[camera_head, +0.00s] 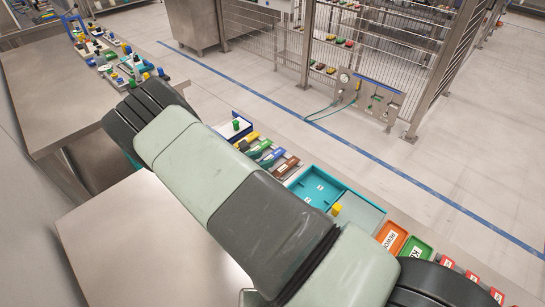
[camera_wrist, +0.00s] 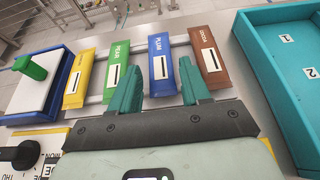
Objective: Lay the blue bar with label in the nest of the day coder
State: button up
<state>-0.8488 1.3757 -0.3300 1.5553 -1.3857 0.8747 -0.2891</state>
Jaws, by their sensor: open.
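The blue bar also shows in the head view (camera_head: 271,157). My gripper (camera_wrist: 159,68) is open and empty, its teal fingers to either side of the blue bar in the wrist view; height above it cannot be told. A device with a black knob and day letters, apparently the day coder (camera_wrist: 20,154), is cut off at lower left; its nest cannot be made out.
A yellow bar (camera_wrist: 80,78) lies left of the green one. A blue-framed white plate with a green knob (camera_wrist: 35,68) stands further left. A teal tray (camera_wrist: 262,70) with numbered compartments is at right. Orange (camera_head: 391,235) and green (camera_head: 414,250) trays lie beyond.

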jog(key=x, duration=0.3)
jog(key=c, duration=0.8)
notch_tip(320, 180, up, 11)
notch_tip(320, 180, up, 11)
jog(key=n+t+y, duration=0.1)
send_over(271, 156)
jog(key=s+d+r+n+y, duration=0.1)
jog(key=s+d+r, duration=0.2)
jog(key=r, duration=0.5)
jog(key=s+d+r+n+t+y, duration=0.1)
jog(key=s+d+r+n+y, duration=0.1)
jog(key=r, duration=0.7)
jog(key=s+d+r+n+t+y, duration=0.1)
jog(key=s+d+r, duration=0.3)
jog(key=r, duration=0.5)
jog(key=shift+d+n+y, duration=0.3)
jog(key=shift+d, duration=0.6)
jog(key=shift+w, duration=0.1)
